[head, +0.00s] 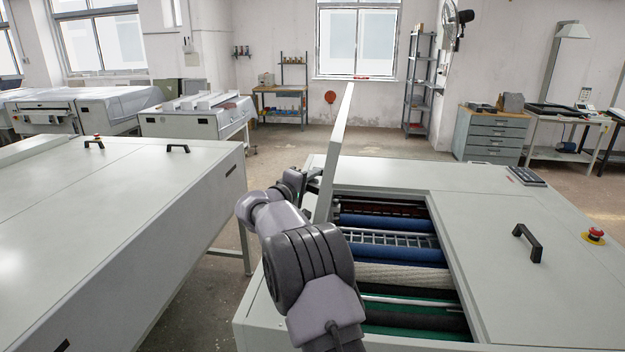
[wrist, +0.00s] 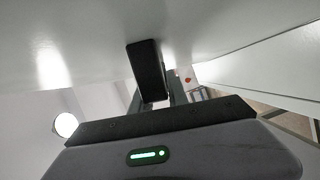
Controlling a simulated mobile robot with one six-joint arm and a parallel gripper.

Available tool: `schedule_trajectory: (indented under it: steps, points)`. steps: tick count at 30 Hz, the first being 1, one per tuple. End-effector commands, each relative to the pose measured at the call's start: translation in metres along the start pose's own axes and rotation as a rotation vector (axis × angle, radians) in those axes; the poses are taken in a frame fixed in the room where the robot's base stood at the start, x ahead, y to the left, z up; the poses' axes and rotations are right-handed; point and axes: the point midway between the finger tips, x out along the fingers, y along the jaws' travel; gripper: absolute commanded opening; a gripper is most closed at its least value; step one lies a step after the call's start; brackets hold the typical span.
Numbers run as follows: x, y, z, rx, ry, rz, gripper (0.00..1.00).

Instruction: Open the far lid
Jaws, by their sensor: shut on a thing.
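The lid (head: 336,145) of the plate processor (head: 490,240) stands raised, nearly upright and edge-on to me in the head view. Below it the opening shows blue, white and green rollers (head: 400,258). My gripper (head: 312,180) is at the left face of the lid, partly hidden by my own arm. In the wrist view the lid's pale underside or face (wrist: 80,50) fills the top. A black handle (wrist: 146,70) on it sits between the fingers of my gripper (wrist: 155,98), which is shut on it.
A second lid with a black handle (head: 527,243) lies closed on the near right, beside a red emergency button (head: 593,235). Another large machine (head: 110,230) stands at left across a narrow floor gap. A keypad (head: 526,176) sits at the far right corner.

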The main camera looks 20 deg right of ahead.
Motion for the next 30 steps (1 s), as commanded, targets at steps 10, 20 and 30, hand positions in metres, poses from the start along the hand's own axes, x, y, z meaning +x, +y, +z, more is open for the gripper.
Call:
schedule_trajectory:
  steps: [10,20,30]
  points:
    - [0.0,-0.001,0.0,0.0,0.0,-0.001,0.0]
    - [0.003,-0.004,0.007,0.033,-0.002,-0.011,0.0]
    - [0.012,0.002,0.028,0.147,-0.003,-0.061,0.0]
